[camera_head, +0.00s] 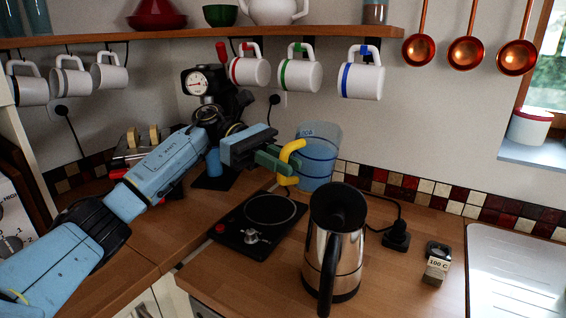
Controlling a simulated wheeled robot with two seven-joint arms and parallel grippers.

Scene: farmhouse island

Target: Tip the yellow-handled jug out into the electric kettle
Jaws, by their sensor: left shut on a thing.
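The clear bluish jug (320,163) with a yellow handle (289,150) is near the back wall, roughly upright. My left gripper (281,162) is shut on the yellow handle, with its arm reaching in from the left. The jug seems to be held above the counter; the exact gap under it is hard to tell. Some bluish tint shows in the jug, but its fill level is unclear. The steel electric kettle (346,262) stands upright on the counter, in front of the jug and slightly right, with its top open and dark inside. My right gripper is not in view.
A black hot plate (262,222) lies left of the kettle. A "100 C" block (437,266) and a plug (397,238) stand to its right, before a white drainer (515,275). Mugs (362,80) hang from the shelf (215,33) above the jug.

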